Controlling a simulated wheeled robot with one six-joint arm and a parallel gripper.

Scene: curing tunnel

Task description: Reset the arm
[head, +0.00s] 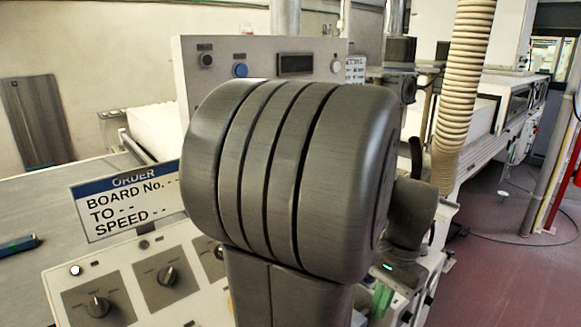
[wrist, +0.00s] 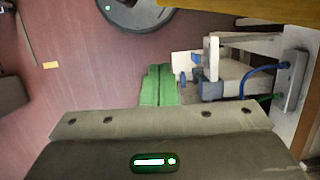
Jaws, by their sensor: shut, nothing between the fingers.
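My arm (head: 290,170) fills the middle of the head view, its large dark rounded joint close to the camera and hiding much of the control panel. My gripper (head: 381,302) shows only partly, low and to the right behind the arm, with its green fingers pointing down. In the wrist view my gripper (wrist: 159,70) has its two green fingers side by side and touching. It is shut, and nothing is seen held in it.
An order card (head: 125,200) stands on the left above a sloped panel (head: 60,290) with black knobs (head: 98,306). An upright panel (head: 325,50) with buttons is behind my arm. A ribbed hose (head: 462,80) hangs at right. Reddish floor (head: 500,260) is open on the right.

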